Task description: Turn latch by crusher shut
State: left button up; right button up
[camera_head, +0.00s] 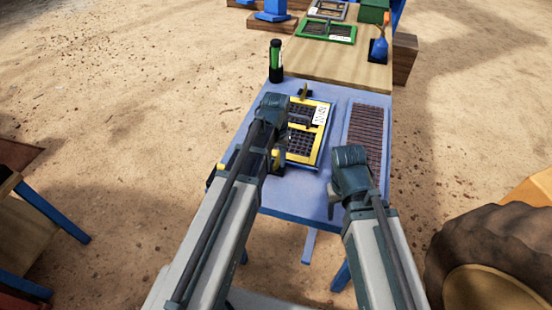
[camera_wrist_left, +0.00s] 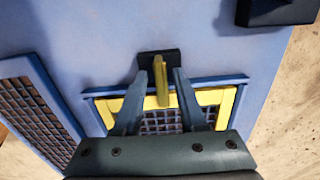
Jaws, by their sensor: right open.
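A yellow latch bar (camera_wrist_left: 161,84) on a black base (camera_wrist_left: 146,68) shows in the left wrist view. The bar's lower end overlaps the edge of the yellow-framed mesh panel (camera_wrist_left: 226,104) in the picture; I cannot tell whether it touches. My left gripper (camera_wrist_left: 161,74) is open, with one finger on each side of the bar and narrow gaps between. In the head view my left arm partly hides this latch (camera_head: 276,158) by the panel's (camera_head: 318,142) near edge. Another latch (camera_head: 303,92) stands at the panel's far edge. My right gripper (camera_head: 333,202) is open and empty over the table's near side.
The blue table (camera_head: 298,206) also has a rusty grate (camera_head: 366,137) on the right and a green-and-black cylinder (camera_head: 275,62) at its far left corner. A wooden table (camera_head: 340,66) with a green-framed panel (camera_head: 345,34) stands beyond. A large tyre (camera_head: 470,240) is at right.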

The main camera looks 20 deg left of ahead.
aim_at(277, 162)
jog(key=shift+r, duration=0.1)
pick_arm(q)
notch_tip(277, 162, up, 14)
jog(key=p, duration=1.4)
pick_arm(e)
notch_tip(277, 162, up, 14)
pick_arm(q)
jog(key=shift+f, duration=0.1)
pick_arm(e)
jog(key=shift+f, duration=0.2)
pick_arm(q)
jog(key=s+d+m+y, duration=0.1)
jog(key=s+d+m, duration=0.2)
jog(key=s+d, duration=0.7)
jog(key=s, duration=0.4)
jog(key=shift+d, duration=0.2)
jog(key=shift+s, duration=0.1)
